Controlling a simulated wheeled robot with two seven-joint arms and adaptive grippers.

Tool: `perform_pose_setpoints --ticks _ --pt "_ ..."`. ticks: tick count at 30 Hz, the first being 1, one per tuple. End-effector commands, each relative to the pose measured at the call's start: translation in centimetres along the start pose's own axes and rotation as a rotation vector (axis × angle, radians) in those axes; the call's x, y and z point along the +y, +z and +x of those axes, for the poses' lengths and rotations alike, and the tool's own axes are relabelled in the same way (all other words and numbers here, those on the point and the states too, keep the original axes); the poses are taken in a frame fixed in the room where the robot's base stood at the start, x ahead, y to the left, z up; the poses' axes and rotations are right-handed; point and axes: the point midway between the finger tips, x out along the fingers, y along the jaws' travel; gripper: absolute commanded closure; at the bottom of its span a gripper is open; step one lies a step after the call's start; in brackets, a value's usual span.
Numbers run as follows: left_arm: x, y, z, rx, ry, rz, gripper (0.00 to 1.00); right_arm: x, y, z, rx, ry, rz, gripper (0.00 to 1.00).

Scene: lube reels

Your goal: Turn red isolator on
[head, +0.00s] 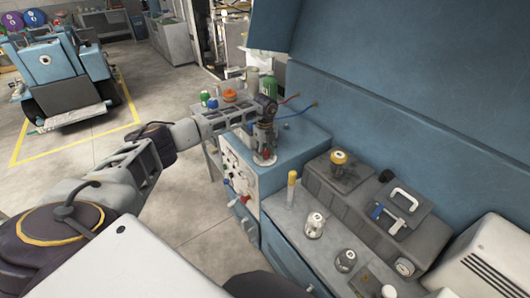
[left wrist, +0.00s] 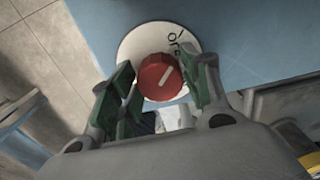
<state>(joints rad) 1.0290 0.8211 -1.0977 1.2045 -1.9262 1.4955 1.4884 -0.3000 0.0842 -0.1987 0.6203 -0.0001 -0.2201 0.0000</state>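The red isolator knob (left wrist: 159,77) sits on a round white plate (left wrist: 133,45) with dark lettering, partly covered, on a blue top. A white line on the knob slants from lower left to upper right. My left gripper (left wrist: 158,88) has its green-padded fingers spread on either side of the knob. I cannot tell whether the pads touch it. In the head view my left gripper (head: 265,150) points down onto the blue cabinet top (head: 298,146), hiding most of the knob. My right gripper is not in view.
The cabinet front (head: 236,170) carries small levers and knobs. Green-capped bottles (head: 268,86) and blue and orange cables stand behind the gripper. A grey worktop with a yellow-topped stick (head: 291,186) and jars lies to the right. A blue wall closes off the right; open floor lies left.

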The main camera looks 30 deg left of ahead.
Motion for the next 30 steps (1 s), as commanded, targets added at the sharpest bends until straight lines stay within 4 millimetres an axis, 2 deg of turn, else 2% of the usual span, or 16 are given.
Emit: perform_pose_setpoints --ticks 1,6,20,30 --pt "-0.01 -0.01 -0.02 0.000 0.000 0.000 0.64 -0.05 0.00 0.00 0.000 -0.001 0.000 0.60" --pt "-0.02 -0.01 -0.03 0.000 0.000 0.000 0.83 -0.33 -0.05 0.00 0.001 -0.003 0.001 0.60" --pt "-0.04 0.02 -0.04 -0.001 -0.001 0.071 0.83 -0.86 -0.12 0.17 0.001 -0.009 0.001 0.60" --pt "-0.07 0.06 -0.06 -0.002 -0.001 0.269 0.83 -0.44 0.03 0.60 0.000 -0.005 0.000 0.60"
